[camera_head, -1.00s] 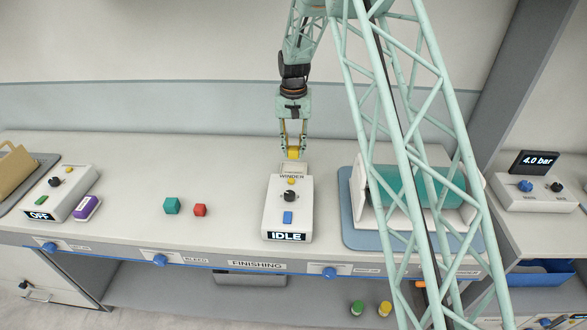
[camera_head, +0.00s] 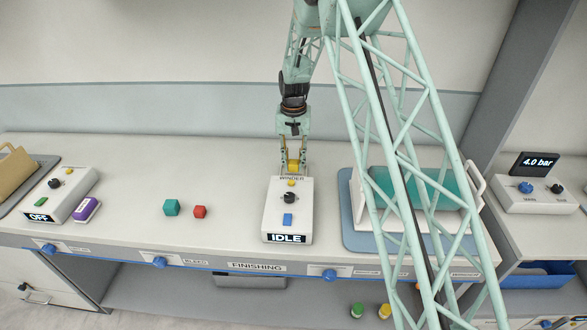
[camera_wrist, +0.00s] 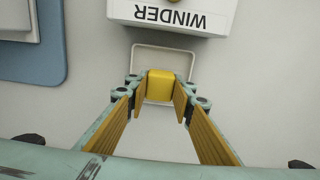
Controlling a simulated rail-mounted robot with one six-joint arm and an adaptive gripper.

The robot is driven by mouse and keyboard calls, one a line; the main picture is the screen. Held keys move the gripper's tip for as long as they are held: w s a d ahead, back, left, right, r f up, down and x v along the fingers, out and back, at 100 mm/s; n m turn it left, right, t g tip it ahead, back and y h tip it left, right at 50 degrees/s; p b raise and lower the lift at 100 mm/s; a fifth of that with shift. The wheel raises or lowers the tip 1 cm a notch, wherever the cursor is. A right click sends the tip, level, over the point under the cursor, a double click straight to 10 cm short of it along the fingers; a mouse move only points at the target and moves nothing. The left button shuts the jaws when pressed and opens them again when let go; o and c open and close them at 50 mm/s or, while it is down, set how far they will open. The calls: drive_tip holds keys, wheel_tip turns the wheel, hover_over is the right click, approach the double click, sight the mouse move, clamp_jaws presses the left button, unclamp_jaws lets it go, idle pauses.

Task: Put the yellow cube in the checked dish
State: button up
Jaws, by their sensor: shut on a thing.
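My gripper (camera_head: 293,167) is shut on the yellow cube (camera_head: 294,164), just behind the WINDER box (camera_head: 273,209). In the wrist view the cube (camera_wrist: 160,85) sits between the fingertips (camera_wrist: 160,92). A thin pale rectangular outline (camera_wrist: 200,46) shows around and behind the cube, next to the box. I cannot tell whether it is a dish rim or a flat marking, nor how far the cube is above it. No checked pattern can be made out in either view.
A control box reading OFF (camera_head: 60,196) and a purple item (camera_head: 87,209) are at far left. A blue mat (camera_head: 353,238) lies right, partly behind my arm's lattice.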

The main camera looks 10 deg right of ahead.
sight(293, 162)
drive_tip(key=shift+f, duration=1.2)
drive_tip(key=shift+f, duration=0.15)
drive_tip(key=o, duration=0.7)
drive_tip(key=shift+r, duration=0.2)
wheel_tip(293, 162, up, 12)
drive_tip(key=shift+f, duration=0.15)
idle(0.5)
